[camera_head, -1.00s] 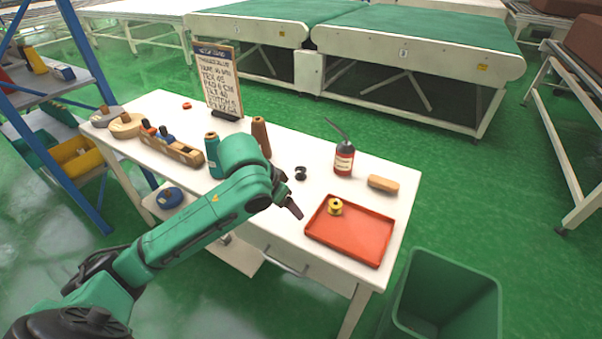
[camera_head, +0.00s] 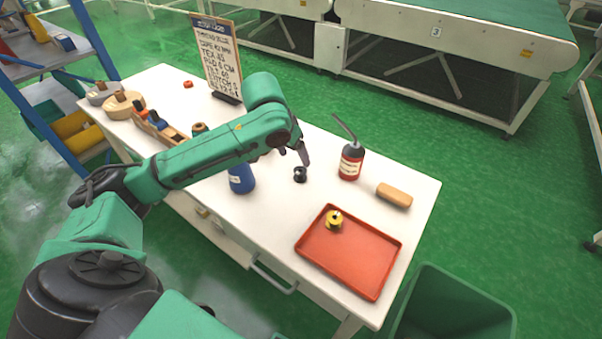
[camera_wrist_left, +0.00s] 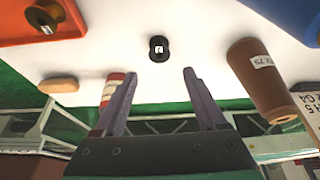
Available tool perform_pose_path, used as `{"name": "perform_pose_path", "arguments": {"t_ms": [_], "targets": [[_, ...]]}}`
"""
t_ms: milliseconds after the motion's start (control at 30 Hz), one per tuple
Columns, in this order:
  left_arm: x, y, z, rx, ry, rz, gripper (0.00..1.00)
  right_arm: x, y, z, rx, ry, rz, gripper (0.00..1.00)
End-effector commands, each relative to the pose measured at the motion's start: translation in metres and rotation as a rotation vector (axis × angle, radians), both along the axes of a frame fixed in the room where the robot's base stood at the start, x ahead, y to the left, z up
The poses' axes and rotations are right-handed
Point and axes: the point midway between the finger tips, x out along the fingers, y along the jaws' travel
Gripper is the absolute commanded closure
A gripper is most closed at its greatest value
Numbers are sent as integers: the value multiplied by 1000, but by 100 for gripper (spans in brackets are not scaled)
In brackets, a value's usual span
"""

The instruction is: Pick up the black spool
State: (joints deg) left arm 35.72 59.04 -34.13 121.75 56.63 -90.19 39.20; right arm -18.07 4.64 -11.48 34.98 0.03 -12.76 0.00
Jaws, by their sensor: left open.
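The black spool (camera_head: 300,174) stands on the white table, left of the red oil can. In the left wrist view the black spool (camera_wrist_left: 159,48) shows beyond the fingertips, roughly centred between them. My left gripper (camera_head: 303,158) hangs just above and behind the spool in the head view. In the wrist view the left gripper (camera_wrist_left: 159,76) has its two fingers spread apart with nothing between them. Part of the gripper is hidden by my arm in the head view. My right gripper is not in view.
A red oil can (camera_head: 351,162) and a tan block (camera_head: 394,195) stand right of the spool. A red tray (camera_head: 350,285) holds a yellow spool (camera_head: 334,220). A blue cone (camera_head: 241,178) and a brown cone (camera_wrist_left: 262,80) are nearby. A green bin (camera_head: 455,305) stands below the table.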

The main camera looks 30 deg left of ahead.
Motion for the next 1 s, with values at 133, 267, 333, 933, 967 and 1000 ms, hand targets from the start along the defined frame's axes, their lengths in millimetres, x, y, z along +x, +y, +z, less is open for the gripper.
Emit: {"name": "perform_pose_path", "arguments": {"t_ms": [133, 267, 333, 933, 967, 1000], "targets": [[8, -1, -21, 0, 0, 1, 26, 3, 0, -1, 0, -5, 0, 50], [11, -1, -43, 0, 3, 1, 26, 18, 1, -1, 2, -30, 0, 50], [14, -2, -57, -1, 2, 1, 26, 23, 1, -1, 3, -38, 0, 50], [21, -3, -71, 0, -2, -1, 100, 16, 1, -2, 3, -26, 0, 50], [21, -3, -71, 0, -2, -1, 100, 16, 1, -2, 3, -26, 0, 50], [21, -3, -71, 0, -2, -1, 100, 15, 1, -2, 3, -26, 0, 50]]}}
